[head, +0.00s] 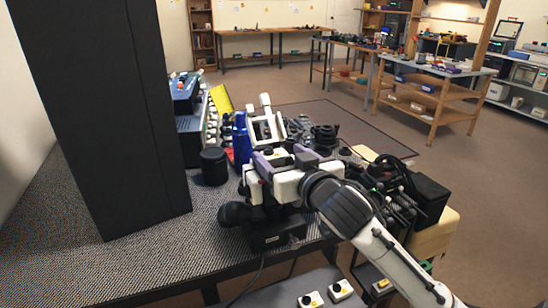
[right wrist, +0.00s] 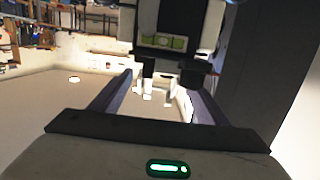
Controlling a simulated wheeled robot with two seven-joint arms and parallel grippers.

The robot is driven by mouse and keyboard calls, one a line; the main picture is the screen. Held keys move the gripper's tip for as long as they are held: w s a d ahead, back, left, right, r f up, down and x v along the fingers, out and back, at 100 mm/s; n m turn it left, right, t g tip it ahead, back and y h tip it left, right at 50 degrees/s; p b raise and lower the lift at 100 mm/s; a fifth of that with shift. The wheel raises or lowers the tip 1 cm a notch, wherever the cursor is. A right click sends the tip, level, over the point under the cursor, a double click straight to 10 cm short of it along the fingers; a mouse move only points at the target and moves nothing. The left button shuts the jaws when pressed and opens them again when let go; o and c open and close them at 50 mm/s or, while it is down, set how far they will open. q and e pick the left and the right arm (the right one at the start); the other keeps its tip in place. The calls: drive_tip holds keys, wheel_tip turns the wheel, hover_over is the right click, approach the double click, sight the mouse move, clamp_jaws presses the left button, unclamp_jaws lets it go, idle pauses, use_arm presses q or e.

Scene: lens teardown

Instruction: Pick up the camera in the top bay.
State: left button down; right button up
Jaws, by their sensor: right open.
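My right gripper (head: 284,153) is over the cluttered bench, its two purple-grey fingers apart and nothing seen between them. In the right wrist view the open fingers (right wrist: 170,76) reach toward a dark upright block (right wrist: 178,18) with a small panel of green squares (right wrist: 163,42). I cannot tell whether this block is part of the bay or the camera. No camera in a top bay can be made out surely in either view; the gripper and arm hide part of the bench. My left gripper is not in view.
A tall black panel (head: 115,110) stands at the left of the bench (head: 120,260). A blue bottle (head: 242,140) and black cylinder (head: 214,166) stand close left of my right gripper. Dark lens-like parts (head: 325,136) lie behind it. The bench's front left is clear.

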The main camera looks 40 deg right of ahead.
drive_tip(key=shift+x, duration=1.1)
drive_tip(key=c, duration=1.2)
